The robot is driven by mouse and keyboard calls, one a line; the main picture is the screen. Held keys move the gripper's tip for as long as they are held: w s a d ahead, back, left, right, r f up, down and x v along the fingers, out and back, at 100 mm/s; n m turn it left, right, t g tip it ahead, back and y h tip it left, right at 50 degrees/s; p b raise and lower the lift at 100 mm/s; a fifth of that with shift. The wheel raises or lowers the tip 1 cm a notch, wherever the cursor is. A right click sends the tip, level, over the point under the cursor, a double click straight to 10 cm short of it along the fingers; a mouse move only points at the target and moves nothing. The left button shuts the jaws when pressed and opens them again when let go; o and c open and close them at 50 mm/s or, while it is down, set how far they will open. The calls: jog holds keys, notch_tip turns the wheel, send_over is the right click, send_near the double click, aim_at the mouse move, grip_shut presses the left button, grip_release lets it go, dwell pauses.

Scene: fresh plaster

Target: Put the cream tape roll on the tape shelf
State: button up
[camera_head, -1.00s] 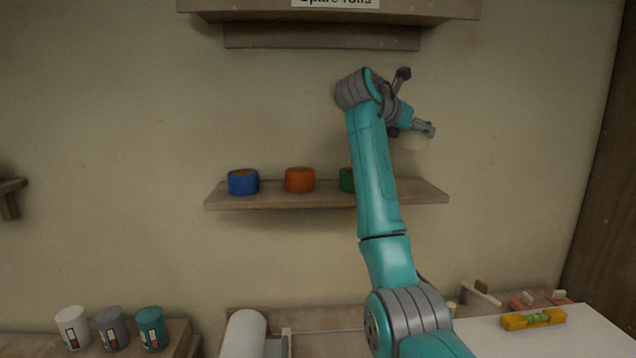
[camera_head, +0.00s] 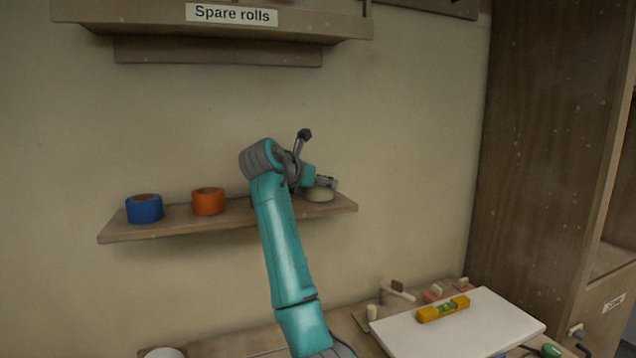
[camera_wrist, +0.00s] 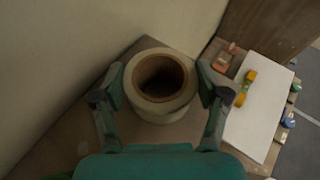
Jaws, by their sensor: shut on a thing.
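The cream tape roll (camera_head: 319,195) is at the right end of the tape shelf (camera_head: 180,224), at about the height of its top. I cannot tell whether it touches the board. My gripper (camera_head: 328,183) is shut on the roll from above. In the wrist view the roll (camera_wrist: 143,106) stands upright with its brown core facing the camera, between the two fingers of my gripper (camera_wrist: 160,80). The brown shelf board shows around and below it.
A blue roll (camera_head: 144,210) and an orange roll (camera_head: 208,202) stand on the shelf's left half. My arm covers the shelf's middle. A higher shelf labelled "Spare rolls" (camera_head: 232,15) hangs above. A yellow level (camera_head: 443,309) lies on a white board (camera_head: 470,335) below right.

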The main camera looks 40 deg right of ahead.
jog(key=shift+f, duration=0.1)
jog(key=o, duration=1.2)
jog(key=v, duration=1.2)
jog(key=shift+s, duration=0.1)
